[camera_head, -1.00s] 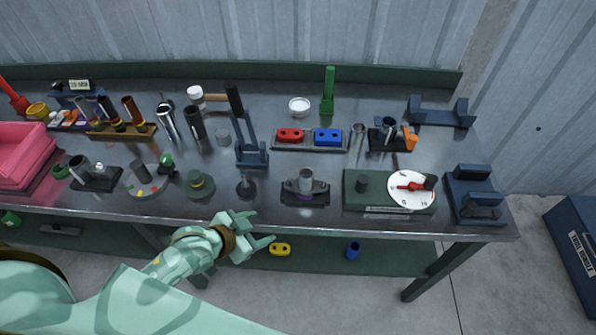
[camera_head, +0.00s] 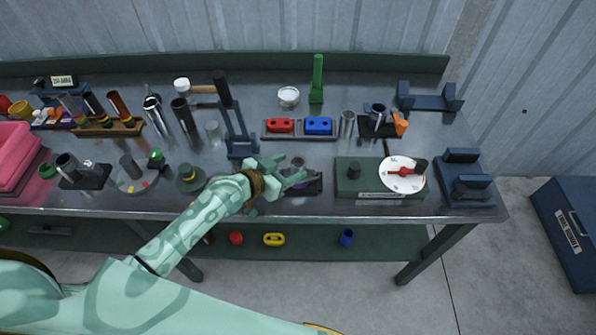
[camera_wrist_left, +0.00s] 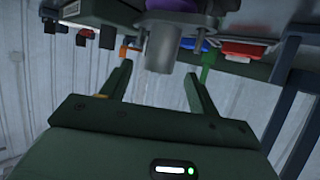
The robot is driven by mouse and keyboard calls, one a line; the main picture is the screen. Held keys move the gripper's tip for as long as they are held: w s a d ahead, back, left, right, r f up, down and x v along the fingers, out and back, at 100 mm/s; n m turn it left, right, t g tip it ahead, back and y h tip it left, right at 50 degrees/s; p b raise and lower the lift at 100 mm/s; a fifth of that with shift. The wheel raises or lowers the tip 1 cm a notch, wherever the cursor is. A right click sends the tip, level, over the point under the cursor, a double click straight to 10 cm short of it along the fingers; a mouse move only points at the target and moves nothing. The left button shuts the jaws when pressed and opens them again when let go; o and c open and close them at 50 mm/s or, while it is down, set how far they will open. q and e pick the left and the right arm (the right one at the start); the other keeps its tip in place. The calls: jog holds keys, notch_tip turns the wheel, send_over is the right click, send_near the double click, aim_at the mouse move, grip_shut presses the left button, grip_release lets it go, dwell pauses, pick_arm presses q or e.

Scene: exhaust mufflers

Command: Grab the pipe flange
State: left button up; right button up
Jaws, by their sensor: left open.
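The pipe flange is a grey plate with a short upright tube. In the head view, its tube (camera_head: 298,163) shows between and behind the fingers of my left gripper (camera_head: 294,171), which hide much of the plate. It sits on a dark base with purple (camera_head: 313,187) near the bench's front edge. In the left wrist view, the flange's grey tube (camera_wrist_left: 158,52) is ahead of and between the two spread fingers of the left gripper (camera_wrist_left: 158,75). The left gripper is open and holds nothing. I cannot tell whether a finger touches the flange. My right gripper is out of view.
A green box with a white dial (camera_head: 400,187) stands close to the right of the flange. A dark blue upright stand (camera_head: 241,146) is at its left. Behind is a tray with red and blue blocks (camera_head: 299,136). The bench (camera_head: 365,212) is crowded.

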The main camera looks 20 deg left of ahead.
aim_at(294, 165)
pick_arm(q)
jog(key=x, duration=0.4)
jog(key=shift+w+d+f+b, duration=0.1)
jog(key=shift+f+b, duration=0.05)
jog(key=shift+b, duration=0.25)
jog(key=c, duration=1.2)
